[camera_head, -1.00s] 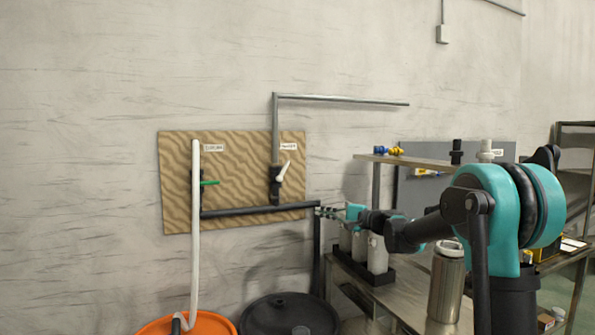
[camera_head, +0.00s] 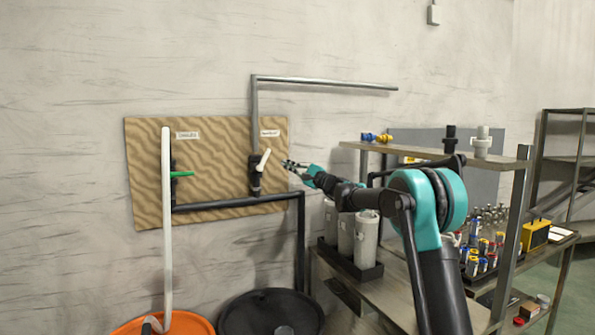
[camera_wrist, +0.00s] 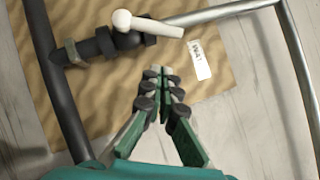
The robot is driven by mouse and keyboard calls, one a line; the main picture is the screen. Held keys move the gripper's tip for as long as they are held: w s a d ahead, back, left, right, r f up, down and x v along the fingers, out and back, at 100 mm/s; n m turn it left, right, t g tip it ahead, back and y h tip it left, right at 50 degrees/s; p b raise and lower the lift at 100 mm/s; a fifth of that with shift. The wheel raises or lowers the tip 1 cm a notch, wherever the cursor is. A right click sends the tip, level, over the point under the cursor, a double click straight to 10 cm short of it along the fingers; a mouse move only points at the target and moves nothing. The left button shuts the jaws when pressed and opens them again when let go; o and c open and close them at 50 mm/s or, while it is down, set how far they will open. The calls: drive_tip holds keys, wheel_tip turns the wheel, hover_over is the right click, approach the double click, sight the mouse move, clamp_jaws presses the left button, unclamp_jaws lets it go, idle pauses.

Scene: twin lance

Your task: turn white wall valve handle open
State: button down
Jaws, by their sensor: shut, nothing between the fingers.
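The white valve handle (camera_head: 263,160) is on a dark valve body (camera_head: 254,176) on the wavy brown wall panel. It tilts up and to the right, off the line of the pipe. In the wrist view the white handle (camera_wrist: 148,25) lies at the top, its round end at the left. My gripper (camera_head: 286,164) is to the right of the handle, apart from it. In the wrist view my gripper (camera_wrist: 158,70) is shut and empty, its fingertips pointing toward the panel below the handle and left of a white label (camera_wrist: 200,60).
A green valve handle (camera_head: 182,174) and a white vertical pipe (camera_head: 166,230) are at the panel's left. A grey pipe (camera_head: 325,83) runs above. A metal shelf (camera_head: 400,290) with grey canisters (camera_head: 365,235) stands at right. Orange and black drums (camera_head: 270,315) are below.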

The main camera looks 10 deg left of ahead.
sight(269, 152)
drive_tip(key=shift+s+a+r, duration=0.15)
drive_tip(key=shift+a+r, duration=0.25)
drive_tip(key=shift+a, duration=0.3)
drive_tip(key=shift+s+a+r, duration=0.1)
drive_tip(key=shift+a+r, duration=0.25)
drive_tip(key=shift+a, duration=0.4)
drive_tip(key=shift+s+a+r, duration=0.15)
drive_tip(key=shift+a+r, duration=0.25)
drive_tip(key=shift+a, duration=0.3)
drive_tip(key=shift+s+a+r+n+g+h, duration=0.25)
drive_tip(key=shift+r+n+g, duration=0.25)
drive_tip(key=shift+n, duration=0.5)
drive_tip(key=a+n, duration=0.1)
drive_tip(key=s+r+n+g+h, duration=0.1)
drive_tip(key=shift+a+r+n, duration=0.25)
drive_tip(key=shift+a+n, duration=0.15)
